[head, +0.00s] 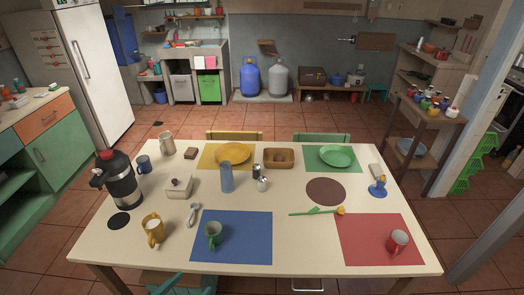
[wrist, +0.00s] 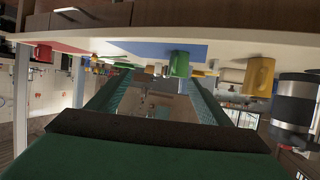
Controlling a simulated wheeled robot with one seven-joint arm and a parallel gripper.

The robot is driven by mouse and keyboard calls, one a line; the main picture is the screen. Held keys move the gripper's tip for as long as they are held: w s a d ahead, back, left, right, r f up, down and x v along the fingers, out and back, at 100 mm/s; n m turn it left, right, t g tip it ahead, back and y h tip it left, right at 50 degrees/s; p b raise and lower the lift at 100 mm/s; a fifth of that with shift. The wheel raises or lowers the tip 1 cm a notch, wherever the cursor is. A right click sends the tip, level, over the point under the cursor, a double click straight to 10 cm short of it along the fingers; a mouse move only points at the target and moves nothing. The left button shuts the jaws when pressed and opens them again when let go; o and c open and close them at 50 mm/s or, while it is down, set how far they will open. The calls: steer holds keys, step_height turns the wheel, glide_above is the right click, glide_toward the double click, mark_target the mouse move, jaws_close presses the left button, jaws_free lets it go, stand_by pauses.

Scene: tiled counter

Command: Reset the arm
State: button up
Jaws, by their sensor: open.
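The wrist view is turned upside down and looks along the table edge (wrist: 230,36) from close by. A green mug (wrist: 179,64), a yellow mug (wrist: 260,76) and a dark-and-silver flask (wrist: 295,105) show there, apart from the camera.
A teal chair (head: 178,283) stands at the near edge. Tiled floor lies beyond.

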steer(key=w+d+f+n+y, duration=0.1)
steer(key=w+d+f+n, duration=0.2)
steer(key=d+f, duration=0.15)
steer(key=s+d+f+n+y, duration=0.2)
steer(key=s+d+f, duration=0.1)
steer(key=s+d, duration=0.25)
steer(key=s+d+f+n+y, duration=0.3)
steer(key=s+d+f, duration=0.1)
steer(key=d, duration=0.3)
steer(key=s+d+r+m+t, duration=0.1)
steer(key=s+d+r, duration=0.1)
steer(key=s+r, duration=0.4)
steer(key=s+d+r+m+t, duration=0.2)
steer(key=s+r, duration=0.4)
steer(key=s, duration=0.6)
steer(key=shift+s+r, duration=0.35)
steer(key=shift+r, duration=0.05)
